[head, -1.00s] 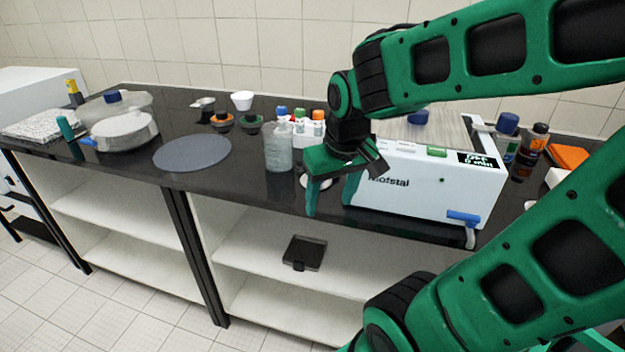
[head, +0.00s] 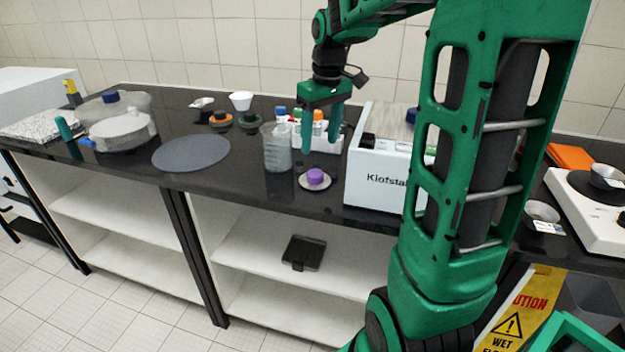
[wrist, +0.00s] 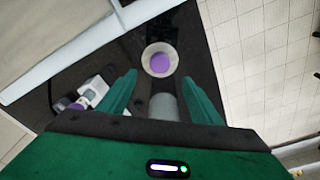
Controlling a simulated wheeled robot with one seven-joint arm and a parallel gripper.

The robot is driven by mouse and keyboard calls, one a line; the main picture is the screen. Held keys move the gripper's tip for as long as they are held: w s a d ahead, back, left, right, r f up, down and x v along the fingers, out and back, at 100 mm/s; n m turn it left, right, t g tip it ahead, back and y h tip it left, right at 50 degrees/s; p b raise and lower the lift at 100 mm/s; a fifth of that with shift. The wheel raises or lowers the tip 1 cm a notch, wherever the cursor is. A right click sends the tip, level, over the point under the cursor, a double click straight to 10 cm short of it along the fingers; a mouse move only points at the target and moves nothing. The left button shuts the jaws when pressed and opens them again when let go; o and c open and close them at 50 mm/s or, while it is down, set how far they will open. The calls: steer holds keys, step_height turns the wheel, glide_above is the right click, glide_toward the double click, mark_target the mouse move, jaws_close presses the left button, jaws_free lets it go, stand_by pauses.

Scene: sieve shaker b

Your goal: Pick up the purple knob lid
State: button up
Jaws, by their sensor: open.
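The purple knob lid (head: 315,179) lies on the black counter near its front edge, a pale disc with a purple knob on top. It also shows in the wrist view (wrist: 159,62), beyond and between my fingertips. My gripper (head: 320,146) is open and empty, pointing down above the counter, above and behind the lid and apart from it. In the wrist view its two green fingers (wrist: 163,90) are spread wide. A clear beaker (head: 276,148) stands just left of the lid; a grey round shape (wrist: 165,106) shows between the fingers in the wrist view.
A white Klofstal machine (head: 378,170) stands right of the lid. Bottles with coloured caps (head: 281,113) stand behind. A grey disc (head: 191,153) lies to the left. The counter's front edge is close to the lid.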

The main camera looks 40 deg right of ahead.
mark_target(315, 172)
steer(key=f, duration=0.3)
steer(key=w+f, duration=0.1)
steer(key=f, duration=0.6)
steer(key=shift+w+f, duration=0.1)
steer(key=shift+w, duration=0.15)
steer(key=shift+c, duration=0.4)
steer(key=c, duration=1.1)
